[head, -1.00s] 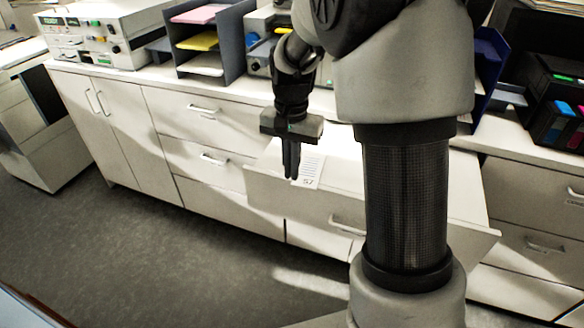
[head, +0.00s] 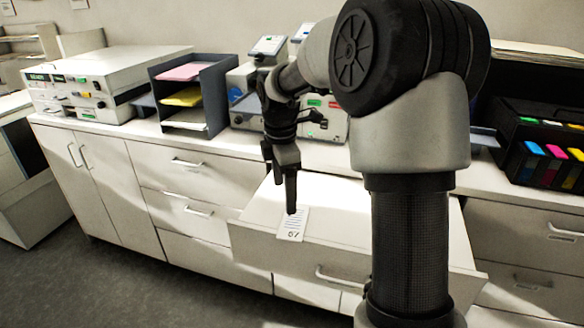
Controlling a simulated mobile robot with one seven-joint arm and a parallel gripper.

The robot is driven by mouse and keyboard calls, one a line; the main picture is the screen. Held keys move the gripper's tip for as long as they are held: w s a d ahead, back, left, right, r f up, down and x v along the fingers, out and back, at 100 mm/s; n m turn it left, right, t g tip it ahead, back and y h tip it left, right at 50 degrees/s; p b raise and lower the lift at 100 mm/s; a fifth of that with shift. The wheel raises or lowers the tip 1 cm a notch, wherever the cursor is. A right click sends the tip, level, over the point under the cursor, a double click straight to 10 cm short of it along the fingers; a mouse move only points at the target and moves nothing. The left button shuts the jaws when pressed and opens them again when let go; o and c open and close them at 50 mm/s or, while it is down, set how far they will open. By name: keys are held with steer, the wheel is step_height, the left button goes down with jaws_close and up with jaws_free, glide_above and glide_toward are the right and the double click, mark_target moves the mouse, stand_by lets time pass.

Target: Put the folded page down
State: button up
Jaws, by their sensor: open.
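The folded page (head: 291,228) is a small white sheet with printed lines and a mark near its lower end. It shows at the front left of the pulled-out drawer (head: 405,243), its lower end overlapping the drawer's front edge. I cannot tell whether it rests on the drawer or is just above it. My gripper (head: 291,211) points down, with its fingertips at the page's upper end. The fingers are seen nearly edge-on and are open. Whether they touch the page is not clear.
On the counter stand a white device (head: 100,85), a grey letter tray (head: 217,105) with pink, yellow and white paper, and a black holder (head: 545,145) with coloured cartridges at right. My arm hides part of the counter and drawer. The floor (head: 130,285) in front is clear.

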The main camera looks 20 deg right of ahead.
mark_target(294, 221)
steer(key=d+r+n, duration=0.1)
steer(key=n, duration=0.3)
steer(key=w+d+r+n, duration=0.1)
steer(key=n, duration=0.3)
steer(key=w+r+n, duration=0.1)
steer(key=n, duration=0.3)
steer(key=shift+w+d+r+t, duration=0.2)
steer(key=shift+d+r+t, duration=0.2)
steer(key=shift+f, duration=0.15)
steer(key=f, duration=0.5)
steer(key=w+d+f, duration=0.1)
steer(key=f, duration=0.5)
steer(key=w+f+b, duration=0.1)
steer(key=f, duration=0.5)
steer(key=shift+w+d, duration=0.1)
steer(key=shift+d, duration=0.05)
steer(key=c, duration=1.1)
